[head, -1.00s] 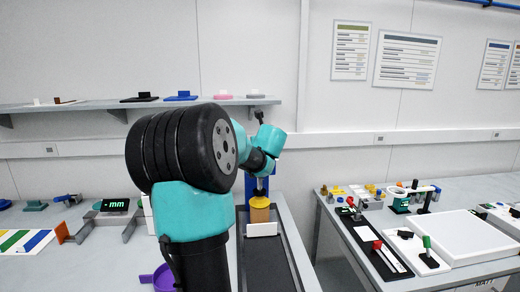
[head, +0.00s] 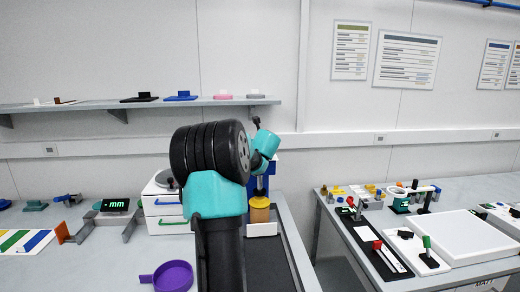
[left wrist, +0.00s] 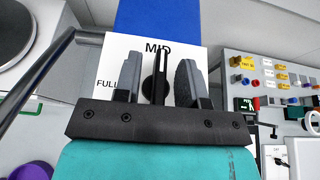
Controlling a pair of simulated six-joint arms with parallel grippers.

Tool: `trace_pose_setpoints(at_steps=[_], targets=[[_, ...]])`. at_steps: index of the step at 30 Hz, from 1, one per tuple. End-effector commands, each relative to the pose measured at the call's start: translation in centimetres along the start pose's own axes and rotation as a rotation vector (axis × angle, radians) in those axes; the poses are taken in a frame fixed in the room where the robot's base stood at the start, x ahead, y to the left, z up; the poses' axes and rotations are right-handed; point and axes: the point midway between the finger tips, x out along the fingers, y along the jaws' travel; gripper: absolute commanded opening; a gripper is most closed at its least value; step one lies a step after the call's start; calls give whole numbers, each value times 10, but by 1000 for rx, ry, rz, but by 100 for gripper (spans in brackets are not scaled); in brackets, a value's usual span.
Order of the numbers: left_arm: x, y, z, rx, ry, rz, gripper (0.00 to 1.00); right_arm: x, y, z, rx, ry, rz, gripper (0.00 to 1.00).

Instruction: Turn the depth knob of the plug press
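The blue plug press (head: 290,165) stands behind my left arm in the head view, with a yellow plug (head: 259,202) above a tan cylinder (head: 259,216). In the left wrist view, the press carries a white dial plate (left wrist: 196,58) reading MID at the top and FULL at the left. The black depth knob (left wrist: 157,80) has an upright bar pointing about at MID. My left gripper (left wrist: 156,78) is open, one finger on each side of the knob bar, with visible gaps. Whether it touches the knob is unclear. The head view hides its fingers. My right gripper is not in view.
A white drawer unit (head: 163,206) and a purple dish (head: 173,276) are left of my arm. A dark belt (head: 268,265) runs in front of the press. A second table at right holds a white tray (head: 460,238) and several small tools.

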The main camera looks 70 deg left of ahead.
Motion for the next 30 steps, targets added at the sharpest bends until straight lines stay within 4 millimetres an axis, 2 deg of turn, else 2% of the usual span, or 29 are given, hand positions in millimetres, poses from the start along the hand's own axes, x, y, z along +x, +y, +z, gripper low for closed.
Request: trace_pose_setpoints(at_steps=[2, 12, 30], targets=[[0, 0, 0, 0, 0, 0, 32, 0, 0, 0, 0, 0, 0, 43], [0, 0, 0, 0, 0, 0, 0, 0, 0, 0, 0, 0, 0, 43], [-1, -1, 0, -23, -1, 52, 0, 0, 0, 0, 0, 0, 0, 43]])
